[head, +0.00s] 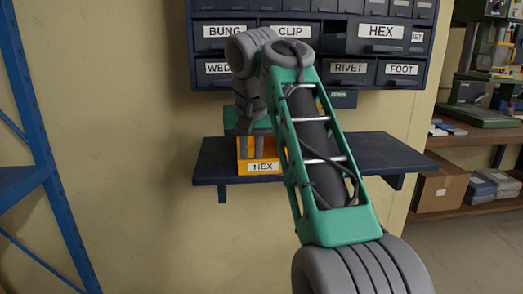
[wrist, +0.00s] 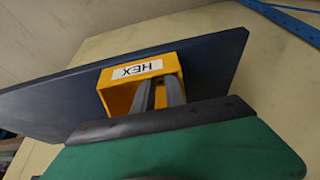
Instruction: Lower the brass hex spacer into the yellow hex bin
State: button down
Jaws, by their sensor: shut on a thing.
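The yellow bin (head: 245,178) labelled HEX sits on the dark wall shelf. It also shows in the wrist view (wrist: 110,103), with its open side partly behind my fingers. My gripper (head: 252,154) points down at the bin, its fingertips at or inside the opening. In the wrist view the two grey fingers (wrist: 160,82) are close together and reach into the bin's outline. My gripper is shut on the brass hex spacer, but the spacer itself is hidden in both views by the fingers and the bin. I cannot tell how deep it is.
The dark shelf (head: 390,152) is bare to the right of my arm. Dark labelled drawers (head: 290,50) hang above it, with one HEX drawer (head: 378,38) sticking out. A blue rack post (head: 40,140) stands at left. A workbench with a machine and boxes is at right.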

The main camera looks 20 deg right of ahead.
jog(key=c, duration=1.3)
grip_release()
jog(key=a+p+v, duration=0.2)
jog(key=p+v, duration=0.8)
jog(key=p, duration=0.1)
jog(key=s+a+f+n+g+y+p, duration=0.1)
jog(key=s+a+f+n+p, duration=0.2)
jog(key=s+f+p, duration=0.8)
jog(key=s+a+p, duration=0.1)
jog(key=s+p, duration=0.3)
jog(key=p, duration=0.4)
jog(key=shift+f, duration=0.4)
